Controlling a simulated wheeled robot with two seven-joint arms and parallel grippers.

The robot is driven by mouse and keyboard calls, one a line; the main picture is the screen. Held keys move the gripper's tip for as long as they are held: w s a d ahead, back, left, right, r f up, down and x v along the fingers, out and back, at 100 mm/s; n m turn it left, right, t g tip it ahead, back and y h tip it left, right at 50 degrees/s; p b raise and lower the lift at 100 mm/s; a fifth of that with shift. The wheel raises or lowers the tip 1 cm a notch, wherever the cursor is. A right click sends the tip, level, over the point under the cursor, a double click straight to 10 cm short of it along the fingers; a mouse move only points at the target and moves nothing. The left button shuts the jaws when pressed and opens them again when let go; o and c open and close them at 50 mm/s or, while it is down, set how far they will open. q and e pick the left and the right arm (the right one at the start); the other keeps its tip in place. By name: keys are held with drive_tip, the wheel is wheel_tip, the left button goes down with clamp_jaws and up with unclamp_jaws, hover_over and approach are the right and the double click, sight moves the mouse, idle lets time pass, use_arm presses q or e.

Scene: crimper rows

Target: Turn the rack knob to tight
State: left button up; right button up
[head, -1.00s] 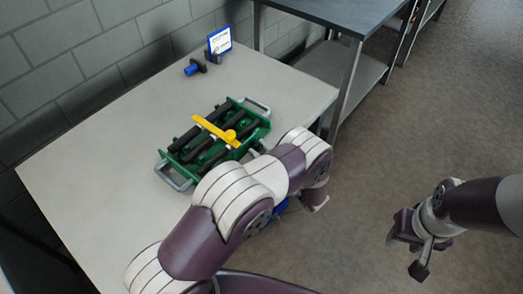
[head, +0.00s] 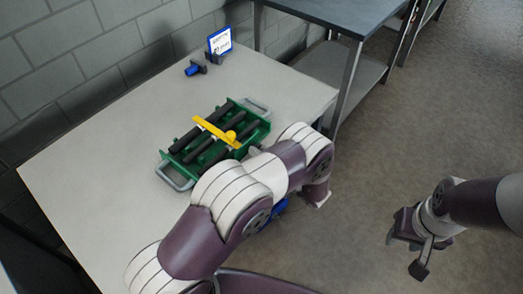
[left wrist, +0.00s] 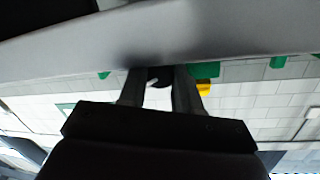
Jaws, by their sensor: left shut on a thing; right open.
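The green rack (head: 184,150) with dark rollers, metal end handles and a yellow bar (head: 213,130) lies on the pale table. My left arm reaches along the table's front edge to the rack's front right side, and its links hide most of the gripper in the head view. In the left wrist view my left gripper (left wrist: 160,88) is shut on a small dark round knob (left wrist: 160,75) bearing a pale mark. Green rack parts (left wrist: 205,70) show beside the fingers. Which way the knob is set cannot be told. My right gripper (head: 408,250) is open and empty over the floor.
A card in a blue frame (head: 220,40) and a small blue and black item (head: 195,67) stand at the table's back. The pale table (head: 100,180) is clear left of the rack. A dark-topped bench (head: 340,14) stands behind right.

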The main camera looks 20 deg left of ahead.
use_arm(q)
drive_tip(key=shift+m, duration=0.5)
drive_tip(key=o, duration=1.1)
drive_tip(key=shift+c, duration=0.2)
